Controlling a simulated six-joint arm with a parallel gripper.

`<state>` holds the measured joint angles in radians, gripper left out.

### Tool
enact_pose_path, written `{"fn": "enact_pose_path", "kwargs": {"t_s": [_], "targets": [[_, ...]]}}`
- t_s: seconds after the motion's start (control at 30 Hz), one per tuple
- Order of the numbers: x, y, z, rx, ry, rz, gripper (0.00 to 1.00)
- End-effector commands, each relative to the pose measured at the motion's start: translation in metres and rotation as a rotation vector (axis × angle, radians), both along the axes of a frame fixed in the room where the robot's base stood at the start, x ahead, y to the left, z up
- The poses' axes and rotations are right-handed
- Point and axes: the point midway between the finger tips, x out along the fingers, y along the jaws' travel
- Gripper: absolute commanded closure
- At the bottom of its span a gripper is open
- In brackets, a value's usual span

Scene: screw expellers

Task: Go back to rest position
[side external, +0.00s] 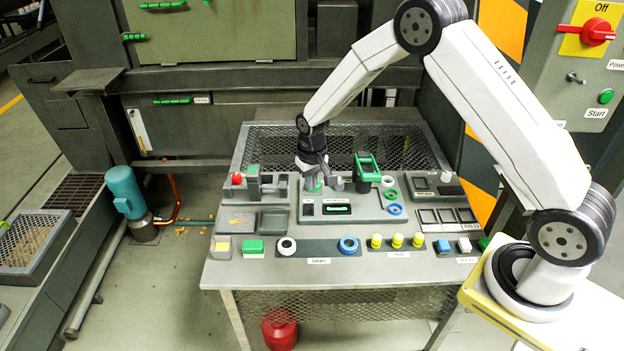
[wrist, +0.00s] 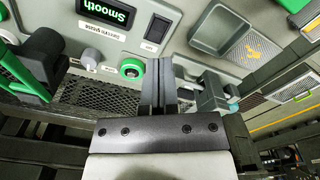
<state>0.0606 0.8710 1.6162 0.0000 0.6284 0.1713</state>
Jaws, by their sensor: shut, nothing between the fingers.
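My gripper (side external: 318,174) is above the upper left part of the control panel (side external: 365,205), at the end of my bent arm. In the wrist view the two dark fingers (wrist: 157,68) are together, with nothing between them. A round green-ringed knob (wrist: 131,69) is just left of the fingertips in that view. In the side view the green knob (side external: 313,185) shows just below my gripper, partly covered. I cannot tell whether they touch.
A display reading "Smooth" (wrist: 103,12) and a black switch (wrist: 156,30) are on the panel. A green-handled part (side external: 367,167) stands right of my gripper, and a grey clamp-like part (side external: 253,183) stands left. Trays (side external: 273,220), rings and yellow pegs (side external: 397,241) occupy the bench. Space above is open.

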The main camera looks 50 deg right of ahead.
Motion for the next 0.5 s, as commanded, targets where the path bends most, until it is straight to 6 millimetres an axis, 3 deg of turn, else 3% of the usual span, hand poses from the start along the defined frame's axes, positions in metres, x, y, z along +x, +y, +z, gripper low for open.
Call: {"fn": "enact_pose_path", "kwargs": {"t_s": [0.2, 0.5], "targets": [[-0.029, 0.007, 0.039, -0.003, -0.039, 0.043, 1.00], [-0.081, 0.016, 0.081, -0.010, -0.094, 0.103, 1.00]]}}
